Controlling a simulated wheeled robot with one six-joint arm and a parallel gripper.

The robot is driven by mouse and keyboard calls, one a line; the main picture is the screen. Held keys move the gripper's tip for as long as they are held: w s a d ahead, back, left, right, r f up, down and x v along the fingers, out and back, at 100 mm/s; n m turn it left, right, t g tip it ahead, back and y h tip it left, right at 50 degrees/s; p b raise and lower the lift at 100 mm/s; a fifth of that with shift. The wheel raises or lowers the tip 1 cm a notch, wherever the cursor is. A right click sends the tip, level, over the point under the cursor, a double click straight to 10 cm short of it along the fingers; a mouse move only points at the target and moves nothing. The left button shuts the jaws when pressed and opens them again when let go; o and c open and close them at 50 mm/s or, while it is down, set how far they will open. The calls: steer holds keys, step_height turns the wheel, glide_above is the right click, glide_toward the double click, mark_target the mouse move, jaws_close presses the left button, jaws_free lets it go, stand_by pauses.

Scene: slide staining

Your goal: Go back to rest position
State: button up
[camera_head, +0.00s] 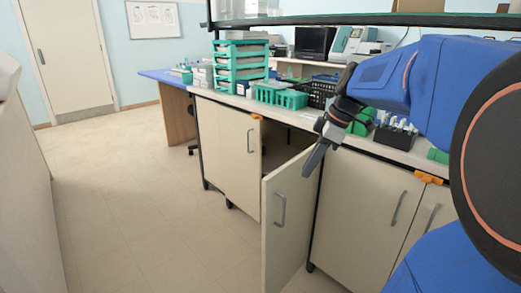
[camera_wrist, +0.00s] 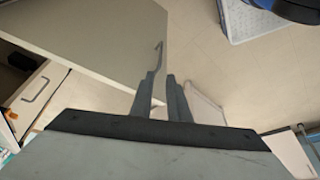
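My gripper (camera_head: 309,172) hangs at the end of my arm, pointing down and left in the head view. It overlaps the top of an open cabinet door (camera_head: 284,225); I cannot tell whether they touch. In the wrist view my gripper (camera_wrist: 161,76) shows two dark fingers with a narrow gap between them. No object is held in it. The open door (camera_wrist: 100,40) and its handle (camera_wrist: 158,55) lie beyond the fingertips there.
The bench (camera_head: 409,154) carries teal stacked trays (camera_head: 240,67), a green basket (camera_head: 281,96) and a black basket (camera_head: 318,94). Closed cabinet doors (camera_head: 365,205) stand right of the open one. Free floor (camera_head: 140,190) lies to the left. A glass-fronted shelf edge (camera_head: 370,19) crosses overhead.

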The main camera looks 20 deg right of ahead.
steer(key=s+a+f+m+t+h, duration=0.1)
steer(key=s+a+f+m, duration=0.4)
steer(key=s, duration=0.3)
steer(key=s+a+f+m+t+h, duration=0.1)
steer(key=s+a+f+m+h, duration=0.1)
steer(key=s+a+f+m, duration=0.3)
steer(key=s+f, duration=0.1)
steer(key=s, duration=0.1)
steer(key=shift+s+a+f+m+h, duration=0.2)
steer(key=shift+s+m+h, duration=0.1)
steer(key=shift+s, duration=0.1)
stand_by(0.7)
